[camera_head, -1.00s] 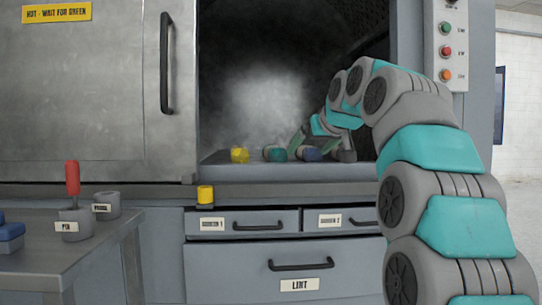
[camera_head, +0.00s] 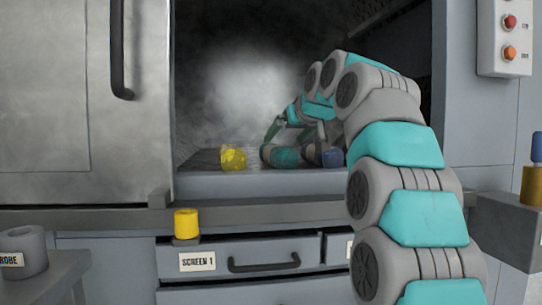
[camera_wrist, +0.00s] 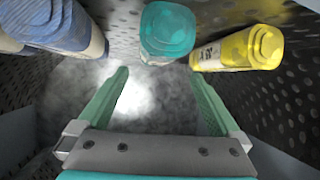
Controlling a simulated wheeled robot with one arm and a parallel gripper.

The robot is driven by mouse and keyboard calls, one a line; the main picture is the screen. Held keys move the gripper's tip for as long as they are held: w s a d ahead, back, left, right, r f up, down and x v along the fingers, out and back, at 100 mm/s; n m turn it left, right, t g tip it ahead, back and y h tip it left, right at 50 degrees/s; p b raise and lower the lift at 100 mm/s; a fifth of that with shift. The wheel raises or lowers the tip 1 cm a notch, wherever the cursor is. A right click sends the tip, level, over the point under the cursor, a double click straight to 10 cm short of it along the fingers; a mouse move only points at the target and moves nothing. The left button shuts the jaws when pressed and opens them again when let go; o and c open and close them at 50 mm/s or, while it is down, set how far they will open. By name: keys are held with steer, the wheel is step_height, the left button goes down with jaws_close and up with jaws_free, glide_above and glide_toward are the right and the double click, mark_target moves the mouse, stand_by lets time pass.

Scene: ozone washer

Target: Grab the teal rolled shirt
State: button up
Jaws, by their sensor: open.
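The teal rolled shirt (camera_head: 284,157) lies on the ledge of the steamy chamber, between a yellow roll (camera_head: 233,158) and a blue roll (camera_head: 333,157). In the wrist view the teal roll (camera_wrist: 168,32) is at top centre, beyond the fingertips, with the yellow roll (camera_wrist: 238,48) to its right and the blue roll (camera_wrist: 58,25) to its left. My gripper (camera_wrist: 160,75) is open and empty, its green fingers spread to either side of the teal roll's line. In the head view my arm reaches into the chamber and the fingers are close to the teal roll; contact is unclear.
A sliding metal door (camera_head: 85,100) covers the chamber's left side. Below are a drawer marked SCREEN 1 (camera_head: 230,245) and a yellow cylinder (camera_head: 186,223). A grey cup (camera_head: 22,252) is at lower left. A control box (camera_head: 503,40) and a grey bracket (camera_head: 505,230) are at right.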

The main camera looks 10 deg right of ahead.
steer(key=shift+d+f+x, duration=0.1)
steer(key=shift+d+x, duration=0.05)
steer(key=shift+x, duration=1.65)
steer(key=shift+d+f+x, duration=0.1)
steer(key=shift+x, duration=1.75)
steer(key=shift+s, duration=0.1)
steer(key=shift+c, duration=0.4)
steer(key=c, duration=1.4)
steer(key=shift+r, duration=0.15)
steer(key=shift+r+p, duration=0.55)
steer(key=shift+r, duration=0.05)
